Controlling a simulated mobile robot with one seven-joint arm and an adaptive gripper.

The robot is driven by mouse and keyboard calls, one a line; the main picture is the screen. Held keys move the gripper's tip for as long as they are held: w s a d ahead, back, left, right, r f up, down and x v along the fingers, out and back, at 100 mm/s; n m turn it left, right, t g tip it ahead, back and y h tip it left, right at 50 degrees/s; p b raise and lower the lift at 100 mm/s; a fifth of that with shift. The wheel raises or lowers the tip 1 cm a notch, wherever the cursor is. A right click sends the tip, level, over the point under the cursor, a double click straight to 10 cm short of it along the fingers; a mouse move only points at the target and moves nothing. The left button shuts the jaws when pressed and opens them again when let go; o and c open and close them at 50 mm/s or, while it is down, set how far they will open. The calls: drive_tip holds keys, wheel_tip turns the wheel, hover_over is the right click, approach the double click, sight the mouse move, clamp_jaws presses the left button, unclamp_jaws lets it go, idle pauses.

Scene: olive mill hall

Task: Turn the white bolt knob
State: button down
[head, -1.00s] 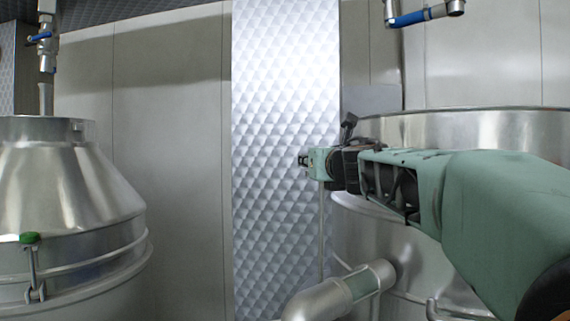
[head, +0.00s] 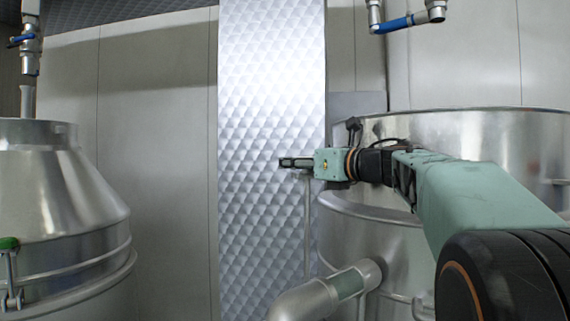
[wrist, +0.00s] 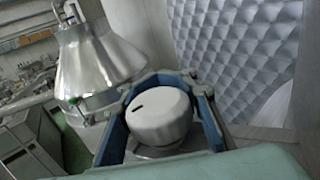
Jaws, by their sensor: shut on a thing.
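The white bolt knob (wrist: 160,113) shows in the wrist view as a smooth white round cap with a short dark mark on its upper left. My gripper (wrist: 163,82) has its blue-lined fingers around the knob's left and right sides, shut on it. In the head view my gripper (head: 290,162) reaches left in front of the quilted metal panel, above a thin upright post (head: 307,225). The knob cannot be made out clearly in the head view.
A large steel vat (head: 460,135) stands behind my arm on the right, with a thick elbow pipe (head: 310,300) below. A conical steel tank (head: 60,190) stands at the left. The quilted panel (head: 270,90) rises behind my gripper. A blue-handled valve (head: 400,22) hangs above.

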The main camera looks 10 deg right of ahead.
drive_tip(key=shift+f+g, duration=0.3)
drive_tip(key=shift+f, duration=0.05)
drive_tip(key=c, duration=1.7)
unclamp_jaws()
drive_tip(key=shift+r, duration=0.1)
drive_tip(key=shift+c, duration=0.2)
drive_tip(key=shift+o, duration=0.6)
drive_tip(key=shift+r, duration=0.15)
drive_tip(key=shift+s, duration=0.1)
drive_tip(key=v, duration=1.2)
drive_tip(key=shift+f, duration=0.2)
